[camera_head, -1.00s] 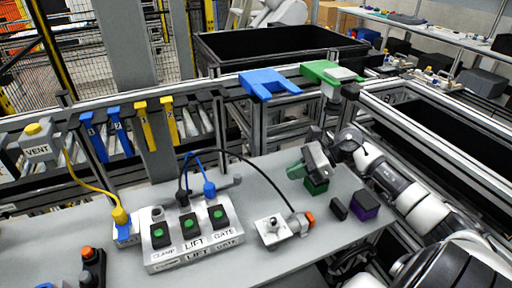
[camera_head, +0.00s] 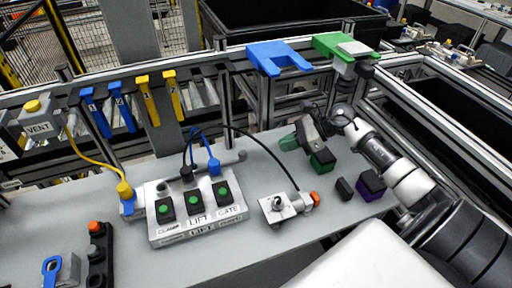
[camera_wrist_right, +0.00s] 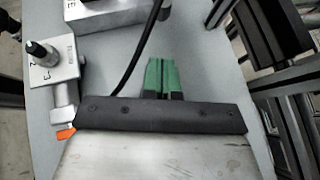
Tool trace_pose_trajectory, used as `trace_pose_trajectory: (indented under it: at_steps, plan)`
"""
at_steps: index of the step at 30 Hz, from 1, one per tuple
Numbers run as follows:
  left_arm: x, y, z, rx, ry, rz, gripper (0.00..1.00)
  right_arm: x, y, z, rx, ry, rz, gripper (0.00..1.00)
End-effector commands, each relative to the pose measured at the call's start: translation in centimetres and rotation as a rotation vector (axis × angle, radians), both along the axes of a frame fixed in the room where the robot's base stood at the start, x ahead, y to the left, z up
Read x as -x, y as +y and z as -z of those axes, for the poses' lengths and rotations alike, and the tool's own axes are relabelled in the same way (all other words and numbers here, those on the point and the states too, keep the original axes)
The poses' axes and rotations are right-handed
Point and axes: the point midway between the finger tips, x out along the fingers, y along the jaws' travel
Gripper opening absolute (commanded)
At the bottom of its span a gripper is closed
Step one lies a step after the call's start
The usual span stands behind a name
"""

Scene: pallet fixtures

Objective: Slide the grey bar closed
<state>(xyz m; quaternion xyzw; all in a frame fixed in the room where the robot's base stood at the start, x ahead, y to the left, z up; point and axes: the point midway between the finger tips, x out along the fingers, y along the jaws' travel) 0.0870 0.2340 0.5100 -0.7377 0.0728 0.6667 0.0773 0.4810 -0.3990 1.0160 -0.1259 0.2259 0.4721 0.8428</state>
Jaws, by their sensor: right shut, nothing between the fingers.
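My right gripper (camera_head: 288,142) is shut and empty, its green fingertips together above the grey table. The shut fingers also show in the right wrist view (camera_wrist_right: 161,77). A small grey box with a dark knob (camera_head: 272,207) carries a short grey bar (camera_head: 300,201) with an orange end at its right side. In the right wrist view this box (camera_wrist_right: 50,62) lies left of the fingers, with the bar (camera_wrist_right: 64,117) below it. The fingers are apart from both. Another short grey piece (camera_head: 233,158) lies behind the control box; I cannot tell which is the task's bar. My left gripper is not in view.
The control box (camera_head: 160,236) with green buttons stands left of the knob box, with blue and black cables. The front middle of the table is clear.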

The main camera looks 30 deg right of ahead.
Motion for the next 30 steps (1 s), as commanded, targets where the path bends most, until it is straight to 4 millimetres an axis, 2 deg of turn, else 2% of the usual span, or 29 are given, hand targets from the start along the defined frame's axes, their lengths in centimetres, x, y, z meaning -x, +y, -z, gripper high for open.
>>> trace_pose_trajectory:
  at_steps: [1, 7, 13, 18, 30]
  plan:
    - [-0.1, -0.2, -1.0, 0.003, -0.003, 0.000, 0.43, -0.6, 1.0, 0.0, -0.007, -0.002, 0.000, 0.00]
    - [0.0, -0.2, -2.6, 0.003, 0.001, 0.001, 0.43, -2.5, 4.2, 2.1, -0.006, -0.002, 0.000, 0.00]
    - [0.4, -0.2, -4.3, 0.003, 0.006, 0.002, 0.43, -4.0, 6.5, 2.2, -0.003, -0.001, 0.001, 0.00]
    - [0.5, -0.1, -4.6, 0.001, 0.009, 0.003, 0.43, -4.5, 7.4, 2.5, -0.001, -0.001, 0.000, 0.00]
    - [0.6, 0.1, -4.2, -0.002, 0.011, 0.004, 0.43, -4.6, 7.7, 2.8, 0.002, -0.002, -0.001, 0.00]
